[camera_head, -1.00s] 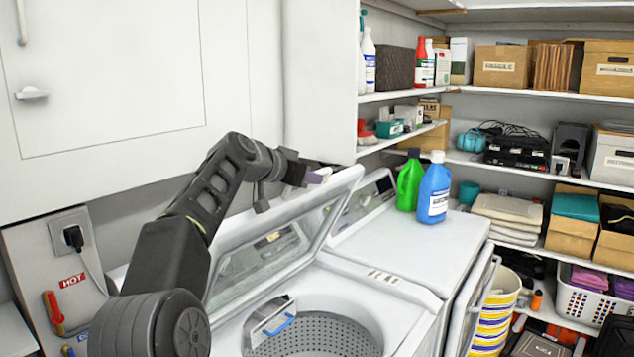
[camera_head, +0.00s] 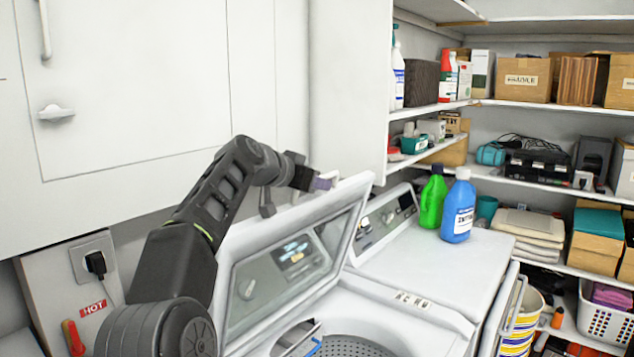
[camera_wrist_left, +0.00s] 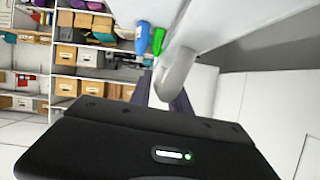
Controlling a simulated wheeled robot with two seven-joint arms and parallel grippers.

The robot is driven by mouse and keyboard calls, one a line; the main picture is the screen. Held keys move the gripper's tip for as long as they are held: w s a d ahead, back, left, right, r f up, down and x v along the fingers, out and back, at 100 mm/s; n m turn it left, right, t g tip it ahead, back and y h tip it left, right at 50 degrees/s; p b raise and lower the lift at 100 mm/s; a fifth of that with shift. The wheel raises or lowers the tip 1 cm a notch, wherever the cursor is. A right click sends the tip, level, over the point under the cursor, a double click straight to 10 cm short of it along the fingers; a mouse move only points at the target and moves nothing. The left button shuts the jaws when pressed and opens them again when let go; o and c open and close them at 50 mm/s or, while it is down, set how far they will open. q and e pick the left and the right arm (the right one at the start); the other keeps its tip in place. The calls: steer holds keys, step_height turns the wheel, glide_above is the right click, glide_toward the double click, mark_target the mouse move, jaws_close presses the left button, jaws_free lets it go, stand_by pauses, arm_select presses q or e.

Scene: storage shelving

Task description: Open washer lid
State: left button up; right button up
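The washer lid (camera_head: 341,197) stands raised and tilted over the open white washer (camera_head: 400,318), with a glassy inner panel. The perforated drum (camera_head: 352,347) shows below it. My left gripper (camera_head: 322,183) is at the lid's upper edge, its arm coming from the left. In the left wrist view the lid edge (camera_wrist_left: 178,74) lies between the two fingers of the gripper (camera_wrist_left: 165,95), which appear closed around it; the exact contact is partly hidden. My right gripper is in neither view.
A green bottle (camera_head: 432,199) and a blue bottle (camera_head: 459,208) stand on the neighbouring machine (camera_head: 440,255). Shelves with boxes (camera_head: 525,78) fill the right side. A wall cabinet (camera_head: 350,90) hangs behind the lid. A plug (camera_head: 96,263) sits in the left wall.

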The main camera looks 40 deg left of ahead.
arm_select(q)
steer(key=shift+o, duration=1)
steer(key=shift+d+r, duration=0.1)
steer(key=shift+s+r+b, duration=0.2)
steer(key=shift+s+b, duration=0.1)
steer(key=shift+s, duration=0.15)
steer(key=b+v, duration=0.2)
steer(key=v, duration=0.4)
steer(key=shift+s, duration=0.35)
steer(key=shift+s+r, duration=0.1)
steer(key=shift+r, duration=0.1)
steer(key=shift+a+v, duration=0.15)
steer(key=shift+v, duration=0.55)
steer(key=shift+a+v, duration=0.15)
steer(key=shift+v, duration=0.55)
steer(key=shift+a+v, duration=0.25)
steer(key=shift+v, duration=1.2)
steer(key=shift+a+v, duration=0.2)
steer(key=shift+v, duration=1.25)
steer(key=shift+s+f, duration=0.1)
